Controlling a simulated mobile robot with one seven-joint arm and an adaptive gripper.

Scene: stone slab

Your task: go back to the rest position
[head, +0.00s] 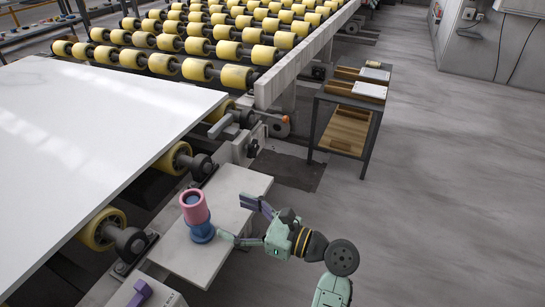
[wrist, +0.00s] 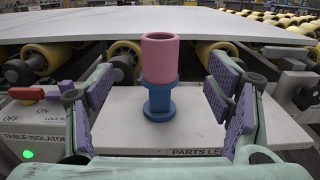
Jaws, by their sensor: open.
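My gripper (head: 243,221) is open, with its fingers pointing left over the near part of a small pale shelf (head: 240,184). In the wrist view its two purple-padded fingers (wrist: 165,112) stand wide apart with nothing between their tips. A pink cup-like cylinder (head: 195,206) sits on top of a blue flanged piece (head: 202,233), upright on the shelf. In the wrist view the pink cylinder (wrist: 160,58) and blue piece (wrist: 159,100) stand just beyond the fingers, apart from both.
A large white slab (head: 85,120) lies on yellow rollers (head: 230,50) behind the shelf. A control box (wrist: 35,120) with a red switch and green light is at left in the wrist view. A small cart (head: 347,110) stands at back right. The floor at right is clear.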

